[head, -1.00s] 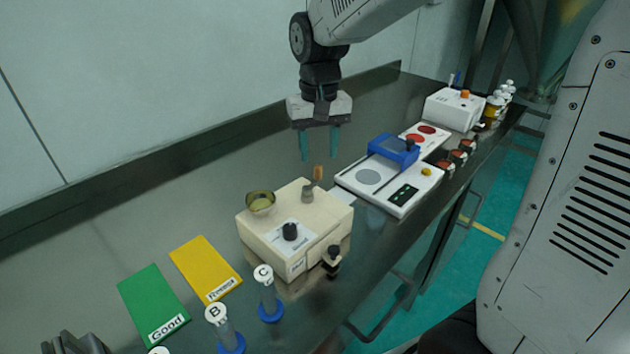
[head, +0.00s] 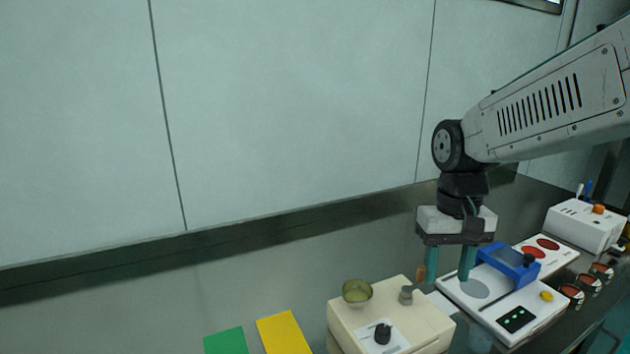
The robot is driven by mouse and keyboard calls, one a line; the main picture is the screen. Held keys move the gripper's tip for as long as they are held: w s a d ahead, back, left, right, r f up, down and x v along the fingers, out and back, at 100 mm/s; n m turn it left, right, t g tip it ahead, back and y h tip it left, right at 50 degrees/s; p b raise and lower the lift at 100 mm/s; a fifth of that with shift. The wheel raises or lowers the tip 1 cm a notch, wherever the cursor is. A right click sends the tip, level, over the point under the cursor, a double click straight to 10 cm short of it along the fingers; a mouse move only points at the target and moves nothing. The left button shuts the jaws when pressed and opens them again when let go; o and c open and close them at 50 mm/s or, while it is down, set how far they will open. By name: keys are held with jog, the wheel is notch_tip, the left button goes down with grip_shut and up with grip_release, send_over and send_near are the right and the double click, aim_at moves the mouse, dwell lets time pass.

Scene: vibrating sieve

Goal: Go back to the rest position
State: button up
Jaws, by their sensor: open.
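My gripper (head: 444,262) hangs from my arm at the right of the head view, fingers pointing down. Its two teal fingers are apart with nothing between them. In the picture it overlaps the gap between the cream sieve machine (head: 415,316) and the white device with a blue frame (head: 512,262). It seems to be above the bench, but its exact height cannot be told. A small olive bowl (head: 357,292) and a grey knob-like piece (head: 405,295) sit on top of the cream machine.
A green card (head: 226,342) and a yellow card (head: 283,333) lie on the dark bench (head: 250,290) at the lower left. A white box (head: 585,225) and several small dark jars (head: 590,283) stand at the right. The wall (head: 300,110) rises behind.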

jog(key=s+d+r+t, duration=0.1)
jog(key=s, duration=0.7)
jog(key=s+d+r+t, duration=0.1)
jog(key=s, duration=0.8)
jog(key=shift+s+d, duration=0.2)
jog(key=shift+d, duration=0.1)
